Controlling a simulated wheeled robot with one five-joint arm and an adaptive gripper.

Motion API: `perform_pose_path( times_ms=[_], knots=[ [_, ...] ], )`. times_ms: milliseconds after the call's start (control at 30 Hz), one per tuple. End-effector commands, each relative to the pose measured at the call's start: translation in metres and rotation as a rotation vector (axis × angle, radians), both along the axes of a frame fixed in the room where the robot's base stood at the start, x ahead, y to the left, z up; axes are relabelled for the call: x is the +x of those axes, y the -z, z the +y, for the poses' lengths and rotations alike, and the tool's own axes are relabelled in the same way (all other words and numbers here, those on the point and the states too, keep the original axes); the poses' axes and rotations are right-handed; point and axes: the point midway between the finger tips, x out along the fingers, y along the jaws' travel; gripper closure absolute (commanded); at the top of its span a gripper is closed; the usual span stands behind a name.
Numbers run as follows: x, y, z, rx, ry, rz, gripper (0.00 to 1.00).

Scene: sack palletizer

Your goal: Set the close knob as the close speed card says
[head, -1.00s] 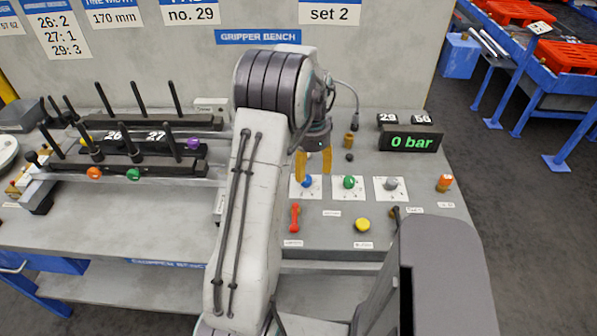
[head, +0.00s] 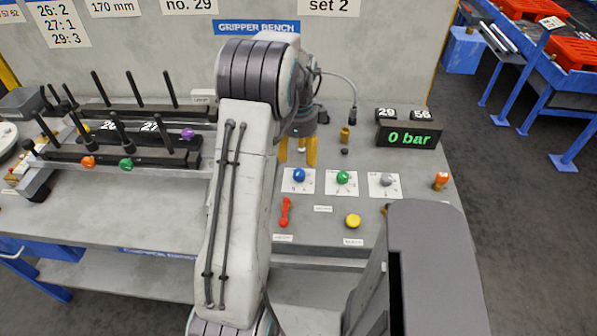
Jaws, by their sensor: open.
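Three knobs sit on white dial plates on the bench: a blue knob (head: 299,175), a green knob (head: 343,177) and a grey knob (head: 387,180). Their labels are too small to read, so I cannot tell which is the close knob. My gripper (head: 298,153) is open, with its yellow fingers pointing down just behind and above the blue knob in the picture. Nothing shows between the fingers. A card reading "set 2" (head: 328,8) hangs on the wall; its heading is cut off, so I cannot tell whether it is the close speed card.
A display (head: 409,138) reads "0 bar". A red lever (head: 285,211) and a yellow button (head: 353,221) are in front of the knobs; an orange-topped knob (head: 441,180) is at the right. A rack with upright black rods (head: 120,150) stands left of my arm.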

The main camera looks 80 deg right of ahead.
Motion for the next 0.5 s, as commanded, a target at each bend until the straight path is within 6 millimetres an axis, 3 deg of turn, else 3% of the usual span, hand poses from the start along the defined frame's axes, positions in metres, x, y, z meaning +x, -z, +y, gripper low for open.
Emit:
perform_pose_path(
  times_ms=[233, 500],
  knots=[
    [0.0, 0.007, 0.0, 0.002, 0.079, 0.0, 0.43],
    [0.0, 0.04, 0.001, 0.005, 0.08, 0.0, 0.43]
  ],
)
